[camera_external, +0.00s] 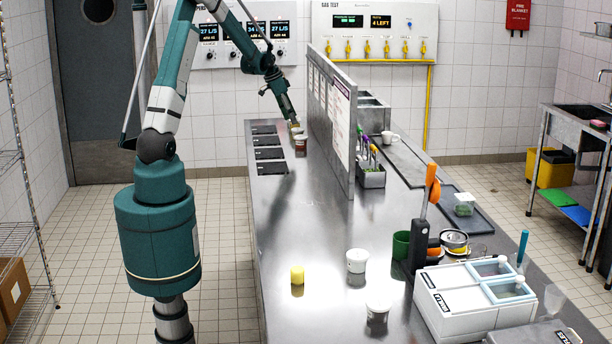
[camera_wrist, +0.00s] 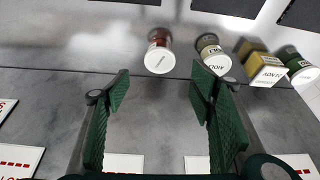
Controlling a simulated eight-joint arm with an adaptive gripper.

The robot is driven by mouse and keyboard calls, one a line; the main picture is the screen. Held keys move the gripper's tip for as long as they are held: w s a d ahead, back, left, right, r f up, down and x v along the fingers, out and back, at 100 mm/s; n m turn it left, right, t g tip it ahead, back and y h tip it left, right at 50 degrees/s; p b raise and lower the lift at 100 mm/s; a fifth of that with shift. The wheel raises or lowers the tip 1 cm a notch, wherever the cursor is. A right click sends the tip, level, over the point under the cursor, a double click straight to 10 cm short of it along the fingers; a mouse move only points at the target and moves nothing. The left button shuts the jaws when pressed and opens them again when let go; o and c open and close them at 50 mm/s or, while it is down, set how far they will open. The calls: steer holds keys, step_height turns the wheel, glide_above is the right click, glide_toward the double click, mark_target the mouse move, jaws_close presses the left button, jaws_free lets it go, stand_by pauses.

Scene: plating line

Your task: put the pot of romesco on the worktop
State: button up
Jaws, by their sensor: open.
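A pot with reddish-brown sides and a white lid (camera_wrist: 160,58) stands upright just beyond my fingertips in the wrist view. Its colour fits romesco, but I cannot read its lid. In the external view, this red-brown pot (camera_external: 301,143) is at the far end of the steel worktop (camera_external: 320,235), left of the upright partition. My gripper (camera_wrist: 163,82) is open and empty, with its green pads apart on either side of the pot's line. In the external view my gripper (camera_external: 294,122) is low, close to the pots; its fingers are too small to tell there.
To the pot's right in the wrist view are an aioli pot (camera_wrist: 213,60), a yellow block-like container (camera_wrist: 262,68) and a green pot (camera_wrist: 300,68). The partition (camera_external: 331,115) stands close by. Dark panels (camera_external: 269,153) lie at the worktop's left edge. The worktop's middle is clear.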

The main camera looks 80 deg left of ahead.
stand_by(0.8)
steer(key=w+d+r, duration=0.2)
steer(key=d+r, duration=0.3)
steer(key=d, duration=0.8)
steer(key=w+d+r, duration=0.2)
steer(key=d+r, duration=0.4)
steer(key=d, duration=0.6)
steer(key=w+d+r, duration=0.1)
steer(key=d+r, duration=0.4)
steer(key=d, duration=0.8)
steer(key=s+d+r+t, duration=0.1)
steer(key=s+d+r, duration=0.15)
steer(key=d, duration=0.55)
steer(key=s+d+r, duration=0.1)
steer(key=s+d, duration=0.2)
steer(key=d, duration=0.5)
steer(key=s+d+f+m+t, duration=0.1)
steer(key=s+d+f, duration=0.2)
steer(key=s+d, duration=0.9)
steer(key=d, duration=0.3)
steer(key=shift+s+t, duration=0.2)
steer(key=shift+t, duration=0.1)
steer(key=shift+f, duration=0.15)
